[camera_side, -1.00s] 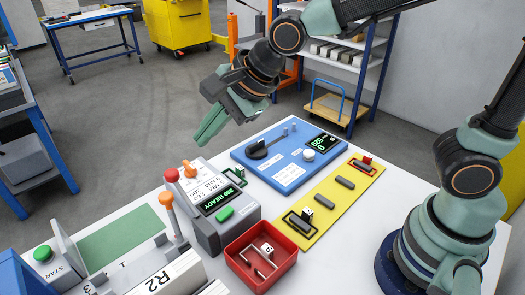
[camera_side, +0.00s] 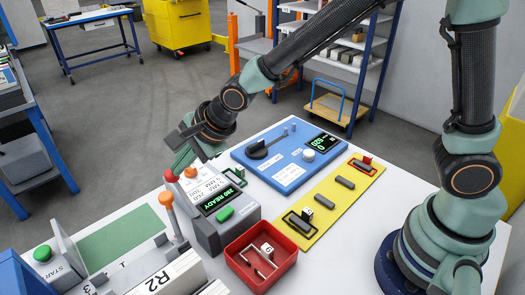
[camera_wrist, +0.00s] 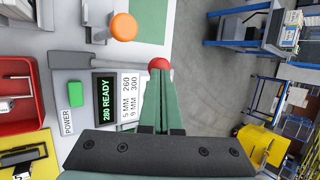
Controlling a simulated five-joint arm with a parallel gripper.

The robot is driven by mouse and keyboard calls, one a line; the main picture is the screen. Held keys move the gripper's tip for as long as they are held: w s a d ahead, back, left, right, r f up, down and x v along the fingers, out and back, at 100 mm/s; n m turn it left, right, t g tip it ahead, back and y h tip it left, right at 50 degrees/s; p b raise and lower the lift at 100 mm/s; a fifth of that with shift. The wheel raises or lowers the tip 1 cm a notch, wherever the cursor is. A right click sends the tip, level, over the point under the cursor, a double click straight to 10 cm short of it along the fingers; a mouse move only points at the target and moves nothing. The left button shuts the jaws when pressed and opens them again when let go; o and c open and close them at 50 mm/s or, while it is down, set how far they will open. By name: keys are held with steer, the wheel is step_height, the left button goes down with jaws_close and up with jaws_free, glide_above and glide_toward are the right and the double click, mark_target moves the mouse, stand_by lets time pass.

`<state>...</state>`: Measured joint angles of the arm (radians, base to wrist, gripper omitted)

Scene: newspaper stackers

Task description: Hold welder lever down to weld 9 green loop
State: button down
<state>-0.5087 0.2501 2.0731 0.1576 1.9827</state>
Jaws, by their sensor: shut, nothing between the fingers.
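The welder (camera_side: 208,228) is a grey box with a display reading "280 READY" and a green power switch. Its lever ends in a red ball (camera_side: 170,176), which also shows in the wrist view (camera_wrist: 159,64). A green loop (camera_side: 236,175) lies at the welder's far right side, partly hidden. My gripper (camera_side: 184,160) is shut and empty, its fingers pointing down behind the welder. In the wrist view the fingertips (camera_wrist: 160,74) overlap the red ball's edge; I cannot tell whether they touch it.
The welder's label (camera_wrist: 132,98) lists 5 mm 260 and 9 mm 300. An orange knob (camera_side: 166,198) stands beside the red ball. A red tray (camera_side: 231,253), a blue panel (camera_side: 290,172) and a yellow panel (camera_side: 340,207) lie to the right. A green mat (camera_side: 120,238) lies left.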

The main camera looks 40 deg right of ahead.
stand_by(0.4)
steer(key=shift+w+f+m+g+h, duration=0.3)
steer(key=shift+w+f+g, duration=0.3)
steer(key=shift+w+f, duration=1.25)
steer(key=shift+f, duration=0.05)
steer(key=shift+w+f, duration=0.45)
steer(key=shift+f, duration=0.3)
steer(key=s+d+r, duration=0.1)
steer(key=d+r, duration=0.1)
steer(key=r, duration=0.5)
steer(key=d+r, duration=0.2)
steer(key=r, duration=0.5)
steer(key=shift+s, duration=0.35)
